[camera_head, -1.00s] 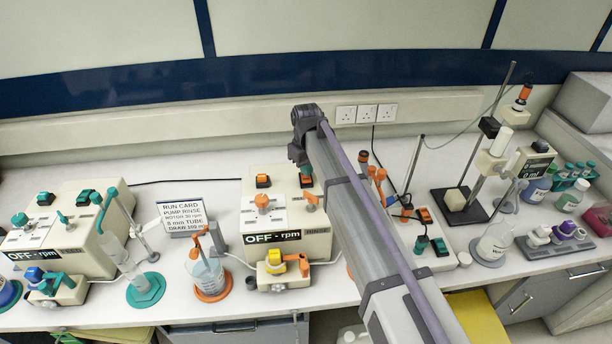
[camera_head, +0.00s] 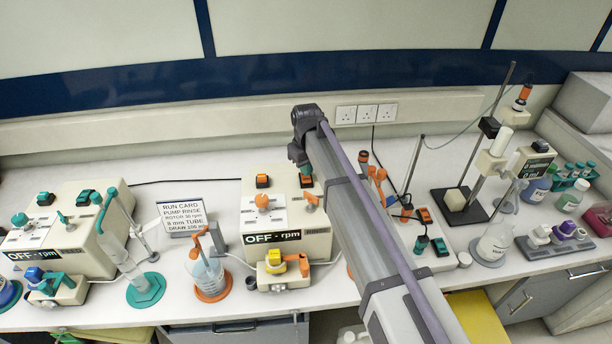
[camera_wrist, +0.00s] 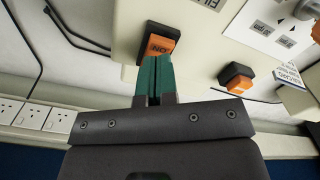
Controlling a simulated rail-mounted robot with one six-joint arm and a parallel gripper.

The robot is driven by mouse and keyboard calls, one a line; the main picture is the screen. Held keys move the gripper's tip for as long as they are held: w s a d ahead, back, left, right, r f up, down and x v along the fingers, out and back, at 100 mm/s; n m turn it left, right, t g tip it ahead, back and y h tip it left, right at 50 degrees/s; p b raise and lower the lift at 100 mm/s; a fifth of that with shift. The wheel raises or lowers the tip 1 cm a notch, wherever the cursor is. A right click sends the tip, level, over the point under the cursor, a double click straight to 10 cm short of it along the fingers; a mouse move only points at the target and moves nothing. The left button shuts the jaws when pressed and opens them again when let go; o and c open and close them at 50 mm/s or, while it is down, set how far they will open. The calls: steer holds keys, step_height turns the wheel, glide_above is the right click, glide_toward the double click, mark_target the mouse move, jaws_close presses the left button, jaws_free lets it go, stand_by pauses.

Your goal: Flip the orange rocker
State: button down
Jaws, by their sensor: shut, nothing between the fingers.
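The right one (camera_head: 306,182) is partly hidden by my arm in the head view. In the wrist view this orange rocker (camera_wrist: 160,46) sits in a dark frame and carries an "ON" mark, seen upside down. My gripper (camera_wrist: 155,60) is shut and empty. Its teal fingertips overlap the near edge of the first rocker; I cannot tell whether they touch.
The pump display (camera_head: 272,237) reads "OFF - rpm". A green-trimmed pump (camera_head: 70,225) stands left, with a run card (camera_head: 184,216) between. A switch box (camera_head: 425,240) with orange and teal rockers is right of my arm. Wall sockets (camera_wrist: 33,117) are behind.

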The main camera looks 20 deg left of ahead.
mark_target(306, 179)
steer(key=shift+f+b, duration=1.25)
steer(key=shift+b, duration=0.05)
stand_by(0.5)
step_height(306, 179, up, 7)
steer(key=p, duration=0.7)
steer(key=shift+r, duration=0.1)
